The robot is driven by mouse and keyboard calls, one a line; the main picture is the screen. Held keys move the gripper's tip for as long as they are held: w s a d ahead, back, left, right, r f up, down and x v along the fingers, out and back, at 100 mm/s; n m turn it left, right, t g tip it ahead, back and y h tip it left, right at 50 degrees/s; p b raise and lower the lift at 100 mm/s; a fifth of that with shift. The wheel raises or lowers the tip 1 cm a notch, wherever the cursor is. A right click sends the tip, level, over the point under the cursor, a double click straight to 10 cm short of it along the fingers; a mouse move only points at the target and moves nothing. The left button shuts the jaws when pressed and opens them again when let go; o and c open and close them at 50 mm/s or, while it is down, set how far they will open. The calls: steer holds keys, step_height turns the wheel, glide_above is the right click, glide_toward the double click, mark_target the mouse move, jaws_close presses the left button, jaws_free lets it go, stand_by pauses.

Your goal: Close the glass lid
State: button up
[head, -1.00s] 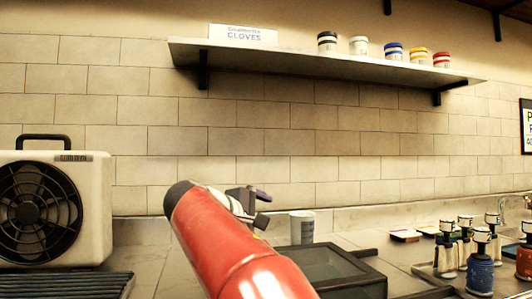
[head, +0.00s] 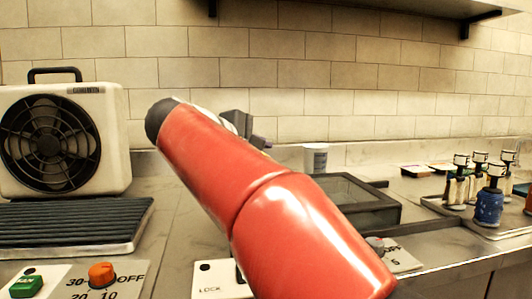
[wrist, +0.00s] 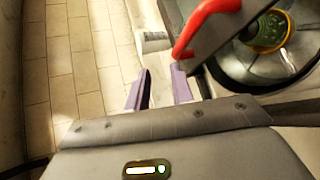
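A dark-framed box with a glassy pane (head: 345,192) stands on the counter, partly hidden behind my red arm. In the wrist view a red handle (wrist: 199,22) is fixed to a grey panel (wrist: 224,32) seen nearly edge-on, which looks like the raised lid. Beside it is a round dark-rimmed bowl (wrist: 262,66) with a green and yellow thing inside. My gripper (wrist: 160,80) has its two purple fingers apart with nothing between them. The handle is just right of the fingers and farther up in the picture. In the head view my arm hides most of the gripper.
A fan unit (head: 62,140) and ribbed tray (head: 75,222) are left. Several bottles stand on a tray (head: 438,203) right. Knobs and a switch line the front.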

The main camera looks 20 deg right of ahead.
steer(key=shift+s+a+r, duration=0.1)
steer(key=shift+s+a, duration=0.3)
steer(key=shift+a, duration=0.25)
steer(key=shift+s+a, duration=0.4)
steer(key=shift+a, duration=0.25)
steer(key=shift+c, duration=0.2)
